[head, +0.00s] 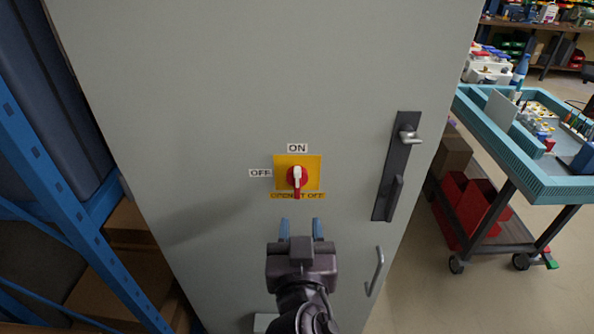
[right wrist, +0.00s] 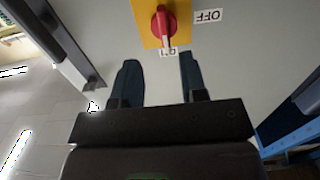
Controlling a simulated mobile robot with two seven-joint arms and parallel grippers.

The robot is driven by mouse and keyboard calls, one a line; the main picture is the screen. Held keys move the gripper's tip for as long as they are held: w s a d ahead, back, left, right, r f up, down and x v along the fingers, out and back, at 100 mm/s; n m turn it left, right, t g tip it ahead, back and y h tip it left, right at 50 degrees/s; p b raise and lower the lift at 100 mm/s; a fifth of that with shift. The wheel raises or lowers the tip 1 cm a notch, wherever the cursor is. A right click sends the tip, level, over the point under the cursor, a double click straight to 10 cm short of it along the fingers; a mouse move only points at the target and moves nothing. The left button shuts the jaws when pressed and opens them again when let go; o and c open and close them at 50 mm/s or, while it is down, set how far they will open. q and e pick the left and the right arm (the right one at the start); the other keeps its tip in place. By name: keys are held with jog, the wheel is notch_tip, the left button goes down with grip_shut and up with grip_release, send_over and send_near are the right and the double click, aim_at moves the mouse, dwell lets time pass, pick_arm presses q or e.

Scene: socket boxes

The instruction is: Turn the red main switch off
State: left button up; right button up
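The red main switch (head: 297,177) is a round red knob with an upright handle on a yellow plate (head: 280,161) on the grey cabinet door. The ON label (head: 297,147) is above it, the OFF label (head: 260,173) to its left. The handle is vertical, in line with ON, in the head view. The switch also shows at the top of the right wrist view (right wrist: 164,24), where the picture is turned over. My right gripper (head: 301,228) is just below the switch in the head view, open and empty, its fingers (right wrist: 158,62) apart and not touching the switch. My left gripper is out of view.
A dark latch plate (head: 391,180) with a handle and a curved handle (head: 376,271) stick out from the door at the right. A blue rack (head: 38,150) stands close on the left, a blue-topped cart (head: 538,187) on the right. The door around the switch is clear.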

aim_at(297, 185)
jog(key=w, duration=0.3)
jog(key=w+r+p, duration=0.1)
jog(key=w, duration=0.1)
jog(key=w+p, duration=0.1)
jog(key=w, duration=0.2)
jog(key=shift+w+a+r, duration=0.25)
jog(key=shift+w, duration=0.9)
grip_shut()
